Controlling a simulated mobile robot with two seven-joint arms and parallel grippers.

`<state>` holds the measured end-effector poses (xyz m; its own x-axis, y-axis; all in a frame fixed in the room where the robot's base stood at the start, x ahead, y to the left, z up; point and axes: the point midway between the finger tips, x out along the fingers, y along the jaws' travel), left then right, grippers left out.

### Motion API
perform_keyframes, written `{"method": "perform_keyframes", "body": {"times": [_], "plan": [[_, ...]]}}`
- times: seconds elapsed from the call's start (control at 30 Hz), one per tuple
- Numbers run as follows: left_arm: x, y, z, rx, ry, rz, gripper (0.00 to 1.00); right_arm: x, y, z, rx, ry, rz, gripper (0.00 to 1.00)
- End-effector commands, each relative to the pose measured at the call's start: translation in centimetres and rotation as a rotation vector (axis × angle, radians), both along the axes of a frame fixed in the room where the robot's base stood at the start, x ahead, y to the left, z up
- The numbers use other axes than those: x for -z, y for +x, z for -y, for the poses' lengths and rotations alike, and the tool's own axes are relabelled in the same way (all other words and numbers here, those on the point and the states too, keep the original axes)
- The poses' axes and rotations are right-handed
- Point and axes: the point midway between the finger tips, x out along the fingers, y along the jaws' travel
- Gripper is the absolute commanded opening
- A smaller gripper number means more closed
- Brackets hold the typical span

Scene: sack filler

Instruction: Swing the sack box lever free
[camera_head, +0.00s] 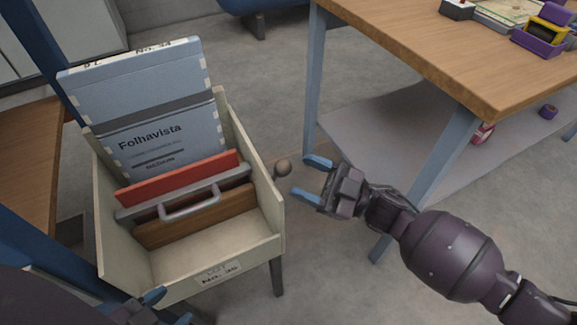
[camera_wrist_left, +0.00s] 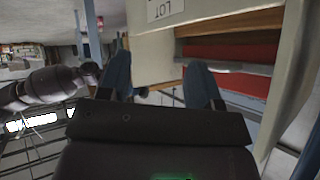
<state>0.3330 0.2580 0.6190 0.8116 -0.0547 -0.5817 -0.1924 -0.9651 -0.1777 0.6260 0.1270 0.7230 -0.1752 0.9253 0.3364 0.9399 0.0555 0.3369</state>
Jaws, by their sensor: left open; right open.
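The cream sack box (camera_head: 268,248) stands on legs at the left in the head view. The lever's brown round knob (camera_head: 283,168) sticks out at the box's right side; its arm is mostly hidden. My right gripper (camera_head: 305,178) is open and empty, just right of the knob, its blue fingertips pointing at it without touching. My left gripper (camera_head: 168,308) is at the bottom edge, in front of the box's labelled front wall, partly cut off. In the left wrist view it is open (camera_wrist_left: 160,82) and empty, with the box (camera_wrist_left: 240,28) beyond its fingers.
The box holds a blue-grey Folhavista sack (camera_head: 150,115), a red board (camera_head: 180,178), a grey handled divider (camera_head: 190,203) and a brown board (camera_head: 195,222). A wooden table (camera_head: 440,60) with blue legs stands right. Open floor lies between box and table.

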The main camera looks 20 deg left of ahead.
Motion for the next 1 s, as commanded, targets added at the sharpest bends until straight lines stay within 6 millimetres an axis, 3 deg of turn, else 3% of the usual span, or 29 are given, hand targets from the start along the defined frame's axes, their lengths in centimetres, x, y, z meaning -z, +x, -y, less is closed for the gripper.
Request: {"method": "perform_keyframes", "body": {"times": [0.1, 0.3, 0.73, 0.93, 1.0], "plan": [[-0.2, 0.1, 0.0, 0.002, 0.003, -0.004, 0.59, 0.6, 0.5, 2.1, 0.004, -0.003, 0.001, 0.59], [-0.1, 0.0, 0.0, 0.004, 0.009, -0.019, 0.59, 1.6, 0.9, 4.4, 0.002, -0.002, 0.000, 0.59], [-0.1, 0.0, 0.0, 0.008, 0.011, -0.018, 0.59, 2.0, 1.0, 5.4, 0.000, 0.000, -0.001, 0.59], [-0.2, 0.1, 0.0, 0.012, 0.012, -0.014, 0.29, 1.9, 1.0, 5.3, 0.000, 0.000, 0.001, 0.59], [-0.5, 0.2, 0.0, 0.010, 0.012, -0.009, 0.19, 1.0, 1.2, 5.3, 0.001, 0.000, 0.013, 0.59]]}}
